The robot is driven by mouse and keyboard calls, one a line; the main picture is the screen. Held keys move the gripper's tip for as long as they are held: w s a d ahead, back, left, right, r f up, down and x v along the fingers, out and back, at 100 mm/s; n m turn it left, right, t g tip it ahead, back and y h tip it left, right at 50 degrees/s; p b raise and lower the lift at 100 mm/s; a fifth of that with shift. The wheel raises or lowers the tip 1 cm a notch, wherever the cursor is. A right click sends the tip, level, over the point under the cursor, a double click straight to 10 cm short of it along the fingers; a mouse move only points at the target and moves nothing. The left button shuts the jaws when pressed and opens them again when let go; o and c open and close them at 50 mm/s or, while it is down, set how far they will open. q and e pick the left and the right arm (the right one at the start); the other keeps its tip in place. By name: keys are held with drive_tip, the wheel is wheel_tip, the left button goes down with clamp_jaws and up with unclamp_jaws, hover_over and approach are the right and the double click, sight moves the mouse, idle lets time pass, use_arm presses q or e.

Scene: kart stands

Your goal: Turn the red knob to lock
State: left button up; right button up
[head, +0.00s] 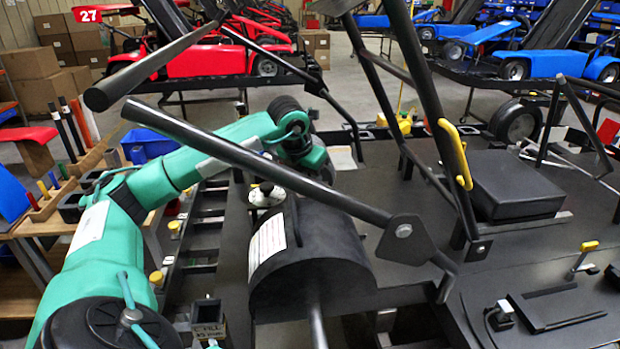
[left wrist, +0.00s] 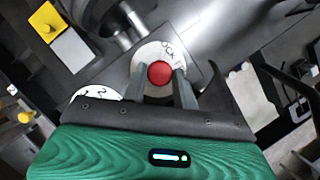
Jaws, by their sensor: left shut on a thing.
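The knob is hidden in the head view. My right gripper is in neither view.
Black bars (head: 260,165) cross in front of my left arm. The black rounded housing (head: 325,250) stands close by.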

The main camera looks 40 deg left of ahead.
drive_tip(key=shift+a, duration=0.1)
use_arm(q)
drive_tip(key=o, duration=1)
drive_tip(key=shift+c, duration=0.2)
drive_tip(key=b+v, duration=0.1)
drive_tip(key=v, duration=1.3)
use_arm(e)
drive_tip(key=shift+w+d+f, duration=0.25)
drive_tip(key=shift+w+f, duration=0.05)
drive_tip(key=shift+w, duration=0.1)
use_arm(q)
drive_tip(key=shift+a+f, duration=0.1)
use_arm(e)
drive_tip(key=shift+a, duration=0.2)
